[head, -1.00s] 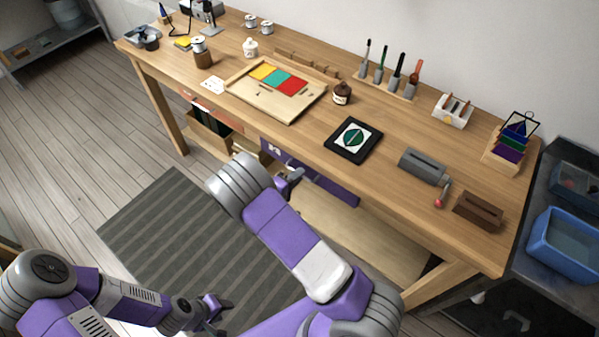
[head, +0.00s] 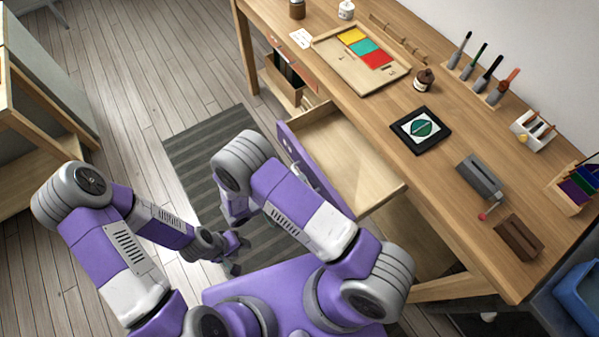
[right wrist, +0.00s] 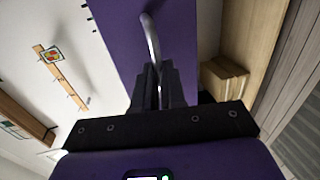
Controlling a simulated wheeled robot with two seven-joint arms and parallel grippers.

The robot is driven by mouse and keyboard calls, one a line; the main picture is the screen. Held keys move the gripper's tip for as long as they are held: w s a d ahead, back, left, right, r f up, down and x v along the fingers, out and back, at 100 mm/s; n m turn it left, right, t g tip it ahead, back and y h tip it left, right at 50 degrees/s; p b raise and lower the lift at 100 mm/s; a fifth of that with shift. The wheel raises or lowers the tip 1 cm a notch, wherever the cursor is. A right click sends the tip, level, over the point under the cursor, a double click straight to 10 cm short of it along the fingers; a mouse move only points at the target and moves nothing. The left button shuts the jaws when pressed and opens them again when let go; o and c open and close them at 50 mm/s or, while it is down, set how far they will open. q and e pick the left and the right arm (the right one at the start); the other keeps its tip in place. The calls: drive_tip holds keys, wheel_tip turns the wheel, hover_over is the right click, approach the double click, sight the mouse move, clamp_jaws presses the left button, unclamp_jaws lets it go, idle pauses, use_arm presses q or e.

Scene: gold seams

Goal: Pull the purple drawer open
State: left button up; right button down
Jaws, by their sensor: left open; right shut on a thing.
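The purple drawer (head: 305,168) stands pulled out from under the workbench in the head view, its wooden inside bare. Its purple front also fills the upper middle of the right wrist view (right wrist: 187,35). There my right gripper (right wrist: 160,80) is shut on the drawer's curved metal handle (right wrist: 151,38).
An orange-fronted drawer (head: 292,60) is farther along. A striped mat (head: 205,135) and open floor lie to the left.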

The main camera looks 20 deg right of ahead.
drive_tip(key=shift+a, duration=0.15)
drive_tip(key=c, duration=1.2)
unclamp_jaws()
